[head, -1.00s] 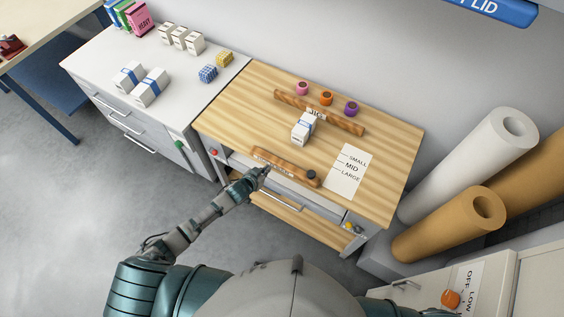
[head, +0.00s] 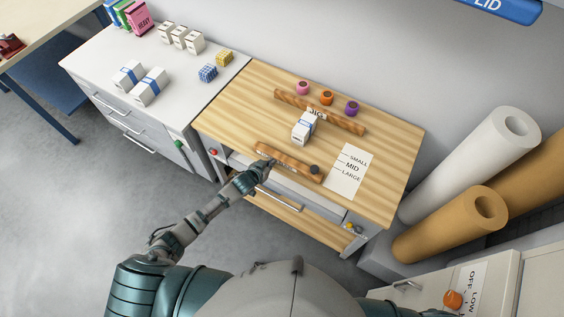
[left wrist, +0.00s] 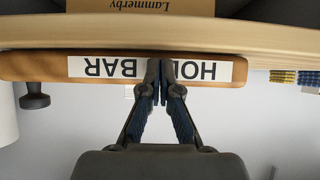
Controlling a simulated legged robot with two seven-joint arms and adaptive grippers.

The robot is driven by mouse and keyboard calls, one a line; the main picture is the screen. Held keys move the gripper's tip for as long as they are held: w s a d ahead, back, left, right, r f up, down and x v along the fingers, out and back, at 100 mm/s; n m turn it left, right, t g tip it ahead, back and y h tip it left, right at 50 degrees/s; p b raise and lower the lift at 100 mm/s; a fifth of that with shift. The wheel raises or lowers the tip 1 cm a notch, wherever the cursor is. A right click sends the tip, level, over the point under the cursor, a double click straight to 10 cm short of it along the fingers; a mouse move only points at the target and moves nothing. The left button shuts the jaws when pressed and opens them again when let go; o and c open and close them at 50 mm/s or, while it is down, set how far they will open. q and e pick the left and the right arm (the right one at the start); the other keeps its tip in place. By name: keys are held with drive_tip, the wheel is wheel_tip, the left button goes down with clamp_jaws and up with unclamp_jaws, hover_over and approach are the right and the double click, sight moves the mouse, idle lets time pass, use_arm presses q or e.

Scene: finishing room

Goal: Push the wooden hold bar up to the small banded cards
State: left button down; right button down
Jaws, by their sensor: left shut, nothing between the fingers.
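The wooden hold bar (head: 290,163) lies on the bench, with a dark knob (head: 314,169) at its right end. A narrow strip of bare wood shows between hold bar and cards. My left gripper (head: 268,163) is shut and empty, its tips at the bar's front face, left of the bar's middle. In the left wrist view the shut fingers (left wrist: 160,82) are in front of the HOLD BAR label (left wrist: 105,68), covering its middle letters. My right gripper is out of view.
A size sheet reading SMALL, MID, LARGE (head: 349,172) lies right of the bar. Pink, orange and purple rolls (head: 327,98) sit behind the back stop. The grey cabinet (head: 190,76) at left carries more banded stacks. Large paper rolls (head: 460,160) stand at the right.

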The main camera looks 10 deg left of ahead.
use_arm(q)
drive_tip(key=shift+w+d+b, duration=0.2)
drive_tip(key=shift+w, duration=0.3)
drive_tip(key=shift+w+d+b, duration=0.15)
drive_tip(key=shift+w, duration=0.6)
drive_tip(key=shift+w+d, duration=0.1)
drive_tip(key=shift+w, duration=0.05)
drive_tip(key=shift+w+d+b, duration=0.35)
drive_tip(key=shift+w+b, duration=0.15)
drive_tip(key=shift+w, duration=0.4)
drive_tip(key=shift+w+d+b, duration=0.3)
drive_tip(key=shift+w+b, duration=0.2)
drive_tip(key=shift+w, duration=0.4)
drive_tip(key=shift+w+d+b, duration=0.35)
drive_tip(key=shift+w+b, duration=0.15)
drive_tip(key=shift+w, duration=0.4)
drive_tip(key=shift+w, duration=0.1)
